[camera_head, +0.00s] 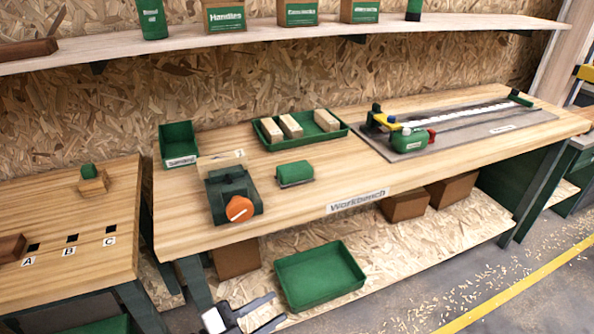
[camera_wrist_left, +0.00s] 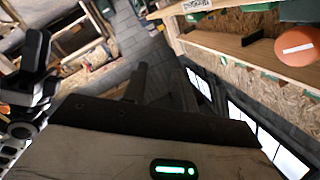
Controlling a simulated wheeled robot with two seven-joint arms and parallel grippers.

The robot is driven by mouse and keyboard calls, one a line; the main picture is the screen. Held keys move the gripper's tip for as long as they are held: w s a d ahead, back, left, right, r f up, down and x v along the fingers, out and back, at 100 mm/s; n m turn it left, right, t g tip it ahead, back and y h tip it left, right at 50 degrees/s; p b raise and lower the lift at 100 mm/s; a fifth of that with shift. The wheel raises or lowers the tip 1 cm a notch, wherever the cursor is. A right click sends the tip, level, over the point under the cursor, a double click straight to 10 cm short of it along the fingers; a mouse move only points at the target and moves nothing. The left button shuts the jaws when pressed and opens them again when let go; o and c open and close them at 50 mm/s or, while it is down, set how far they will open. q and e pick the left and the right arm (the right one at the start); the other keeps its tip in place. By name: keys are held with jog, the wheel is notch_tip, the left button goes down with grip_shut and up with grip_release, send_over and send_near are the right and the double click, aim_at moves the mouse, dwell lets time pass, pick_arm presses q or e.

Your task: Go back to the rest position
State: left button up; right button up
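My left gripper (camera_head: 279,307) shows at the bottom of the head view, in front of the workbench (camera_head: 440,172) and near the green tray on its lower shelf. Its two dark fingers are apart with nothing between them. The fingers also show apart and empty in the left wrist view (camera_wrist_left: 160,80). My right gripper is not in the head view. A dark jointed part at the left of the wrist view is unclear.
A green tray (camera_head: 318,290) lies on the lower shelf (camera_head: 400,258). On the bench are a green device with an orange knob (camera_head: 239,209), a tray of wooden blocks (camera_head: 340,136) and a green tool on a grey plate (camera_head: 408,140). A side table (camera_head: 70,255) stands left.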

pick_arm(q)
jog(key=s+a+f+n+g+y, duration=0.1)
jog(key=s+a+f+n+y, duration=0.25)
jog(key=a, duration=0.35)
jog(key=s+a+f+n+y, duration=0.3)
jog(key=s+a+f+y, duration=0.1)
jog(key=a, duration=0.3)
jog(key=s+a+f+n+g+y, duration=0.1)
jog(key=s+a+f+n+y, duration=0.25)
jog(key=a, duration=0.35)
jog(key=w+d+n+t, duration=0.1)
jog(key=d+n, duration=0.4)
jog(key=d, duration=0.5)
jog(key=shift+d, duration=0.4)
